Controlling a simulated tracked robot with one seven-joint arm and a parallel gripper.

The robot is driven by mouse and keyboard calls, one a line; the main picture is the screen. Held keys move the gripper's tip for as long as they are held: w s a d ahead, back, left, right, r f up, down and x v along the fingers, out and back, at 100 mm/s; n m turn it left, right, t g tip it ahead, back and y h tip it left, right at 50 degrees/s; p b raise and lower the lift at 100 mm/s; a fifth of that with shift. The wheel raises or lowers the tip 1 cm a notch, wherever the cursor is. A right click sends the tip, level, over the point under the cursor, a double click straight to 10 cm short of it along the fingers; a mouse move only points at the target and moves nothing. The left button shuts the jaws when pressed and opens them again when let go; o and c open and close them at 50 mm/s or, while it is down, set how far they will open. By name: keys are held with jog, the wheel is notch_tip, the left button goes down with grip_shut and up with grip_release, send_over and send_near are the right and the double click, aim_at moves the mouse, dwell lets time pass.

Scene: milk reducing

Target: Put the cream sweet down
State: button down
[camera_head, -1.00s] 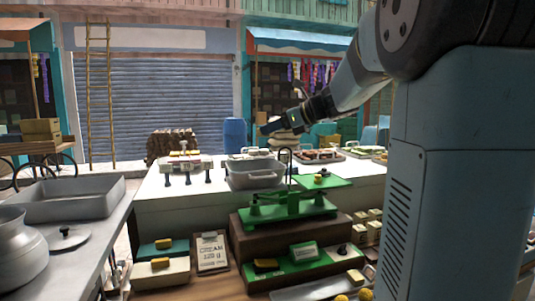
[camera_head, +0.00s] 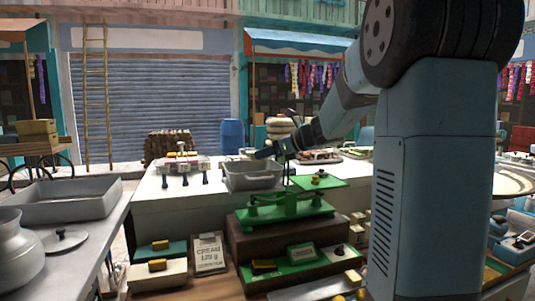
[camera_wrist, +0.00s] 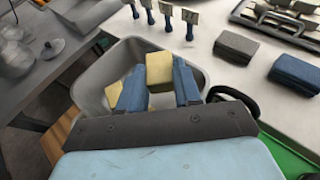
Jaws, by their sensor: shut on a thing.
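My gripper (camera_wrist: 159,84) is shut on the cream sweet (camera_wrist: 159,68), a small pale-yellow block between its two blue fingers in the wrist view. The sweet is held over a grey tub (camera_wrist: 84,88), whose inside shows beneath it. Another pale-yellow block (camera_wrist: 113,93) shows beside the left finger, seemingly inside the tub. The held sweet is too small to make out clearly there.
A sign reading cream 125 g (camera_head: 209,254) stands at the front. A dark grey block (camera_wrist: 235,46) and a blue block (camera_wrist: 296,73) lie on the counter beside the tub.

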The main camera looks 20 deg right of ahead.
jog(key=shift+f, duration=0.6)
